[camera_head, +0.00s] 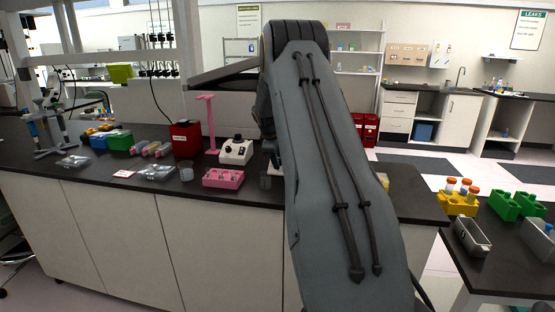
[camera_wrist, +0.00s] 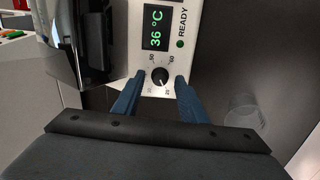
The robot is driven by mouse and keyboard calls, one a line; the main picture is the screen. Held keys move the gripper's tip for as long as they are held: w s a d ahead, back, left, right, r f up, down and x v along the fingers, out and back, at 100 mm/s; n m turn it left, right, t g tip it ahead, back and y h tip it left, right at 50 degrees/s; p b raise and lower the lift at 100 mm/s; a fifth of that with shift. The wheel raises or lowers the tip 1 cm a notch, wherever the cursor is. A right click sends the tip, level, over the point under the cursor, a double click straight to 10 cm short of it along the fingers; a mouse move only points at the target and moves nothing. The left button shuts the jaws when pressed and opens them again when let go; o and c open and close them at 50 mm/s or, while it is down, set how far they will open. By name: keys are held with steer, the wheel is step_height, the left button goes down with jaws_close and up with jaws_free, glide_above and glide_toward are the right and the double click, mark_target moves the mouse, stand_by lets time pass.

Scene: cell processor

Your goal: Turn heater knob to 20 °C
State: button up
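The white heater (camera_wrist: 185,70) fills the top middle of the wrist view. In the head view a small white device (camera_head: 236,151) stands on the bench; my arm hides my gripper there.
A clear cup (camera_wrist: 245,112) stands right of the heater in the wrist view. A shiny dark cylinder (camera_wrist: 88,40) is close on the left. In the head view a pink rack (camera_head: 222,178), a red box (camera_head: 186,138) and a pink stand (camera_head: 209,125) crowd the bench.

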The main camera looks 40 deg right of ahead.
steer(key=shift+r, duration=0.15)
steer(key=b+v, duration=0.2)
steer(key=v, duration=0.5)
steer(key=shift+a+r, duration=0.2)
steer(key=shift+r, duration=0.05)
steer(key=shift+s, duration=0.1)
